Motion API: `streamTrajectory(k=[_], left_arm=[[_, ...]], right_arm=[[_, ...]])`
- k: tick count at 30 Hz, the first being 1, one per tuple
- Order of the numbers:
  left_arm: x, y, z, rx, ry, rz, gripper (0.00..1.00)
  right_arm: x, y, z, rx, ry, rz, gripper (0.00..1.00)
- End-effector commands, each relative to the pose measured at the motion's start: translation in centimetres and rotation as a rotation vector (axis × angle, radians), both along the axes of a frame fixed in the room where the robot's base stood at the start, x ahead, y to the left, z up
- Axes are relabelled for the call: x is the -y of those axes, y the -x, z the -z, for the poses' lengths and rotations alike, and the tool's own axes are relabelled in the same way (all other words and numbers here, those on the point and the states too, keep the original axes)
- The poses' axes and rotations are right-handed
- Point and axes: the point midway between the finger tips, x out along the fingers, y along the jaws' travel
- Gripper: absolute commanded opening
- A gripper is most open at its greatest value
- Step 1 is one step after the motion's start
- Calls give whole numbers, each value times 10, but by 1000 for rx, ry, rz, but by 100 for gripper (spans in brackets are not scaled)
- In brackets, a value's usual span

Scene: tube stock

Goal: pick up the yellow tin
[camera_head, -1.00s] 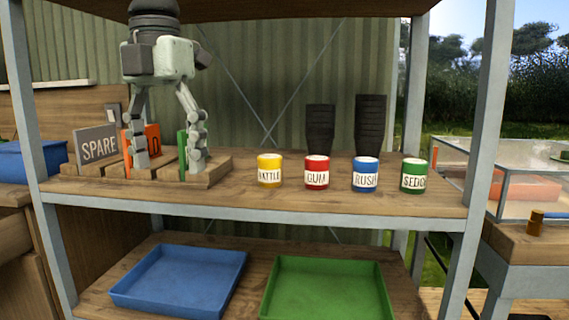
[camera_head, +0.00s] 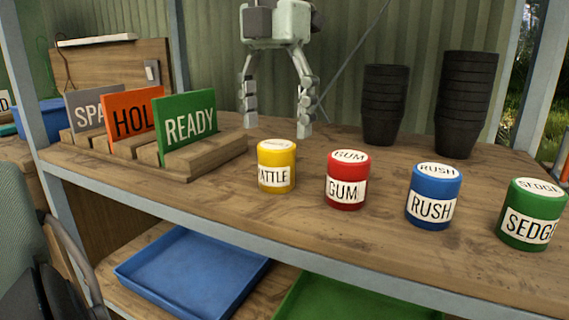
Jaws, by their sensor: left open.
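The yellow tin (camera_head: 277,167) stands upright on the upper shelf, with a white label whose visible letters read "ATTLE". It is the leftmost tin in a row of several. My left gripper (camera_head: 276,122) hangs fingers down behind the yellow tin, near the back of the shelf. Its two fingers are spread apart with nothing between them. The right fingertip shows just above and behind the tin, and they look apart. My right gripper is not in view.
Red (camera_head: 347,180), blue (camera_head: 433,196) and green (camera_head: 532,214) tins stand to the right. Black pot stacks (camera_head: 385,105) (camera_head: 466,105) stand behind. A wooden rack (camera_head: 210,155) with sign boards is at left. A blue tray (camera_head: 190,272) and green tray (camera_head: 350,303) lie below.

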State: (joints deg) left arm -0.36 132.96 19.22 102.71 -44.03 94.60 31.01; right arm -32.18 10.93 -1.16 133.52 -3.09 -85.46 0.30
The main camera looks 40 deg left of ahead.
Motion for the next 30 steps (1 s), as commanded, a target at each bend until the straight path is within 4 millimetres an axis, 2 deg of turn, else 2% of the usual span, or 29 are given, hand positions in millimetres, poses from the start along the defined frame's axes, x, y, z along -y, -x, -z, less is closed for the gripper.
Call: streamTrajectory(k=[10,13,20,30], left_arm=[[3,3,48,-1,1,1,73],[3,3,54,1,1,0,73],[3,3,55,1,0,0,73],[3,3,55,1,0,0,31]], right_arm=[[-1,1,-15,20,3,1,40],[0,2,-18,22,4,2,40],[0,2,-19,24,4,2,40],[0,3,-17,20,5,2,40]])
